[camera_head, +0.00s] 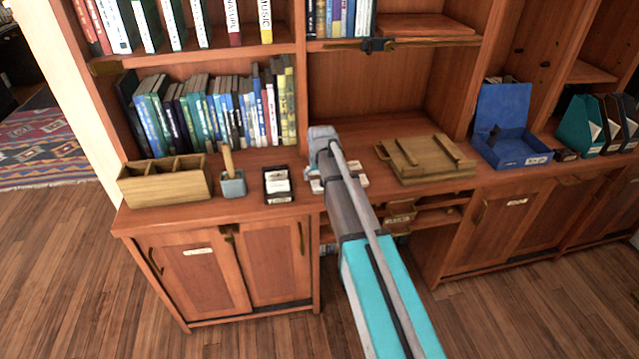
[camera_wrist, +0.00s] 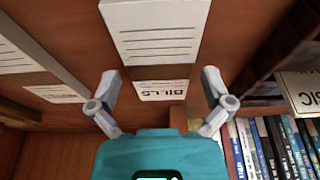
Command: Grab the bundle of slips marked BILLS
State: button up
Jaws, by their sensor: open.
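In the wrist view, a white bundle of lined slips (camera_wrist: 155,32) lies ahead of my gripper, with an upside-down label reading BILLS (camera_wrist: 165,90) at its near end. My gripper (camera_wrist: 162,84) is open, with one fingertip to each side of the label and nothing held. I cannot tell how far the fingertips are from the bundle in depth. In the head view, my arm reaches over the counter and hides the fingers and most of what lies beneath. White slip edges (camera_head: 355,181) show beside the arm.
A slatted wooden tray (camera_head: 425,157) and blue box (camera_head: 510,148) stand right. Shelved books (camera_head: 215,110) stand behind.

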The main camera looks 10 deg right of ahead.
aim_at(318, 176)
jog(key=shift+f, duration=0.1)
dwell(0.5)
jog(key=c, duration=0.9)
notch_tip(318, 176, up, 3)
jog(key=p, duration=0.3)
jog(key=s+d+r+p, duration=0.1)
jog(key=s+r+p, duration=0.2)
jog(key=s, duration=0.1)
jog(key=s+d+r+p, duration=0.2)
jog(key=s+r+p, duration=0.1)
jog(key=s, duration=0.2)
jog(key=s+d+r+p, duration=0.1)
jog(key=s+r+p, duration=0.3)
jog(key=shift+s+d, duration=0.15)
jog(key=shift+d, duration=0.05)
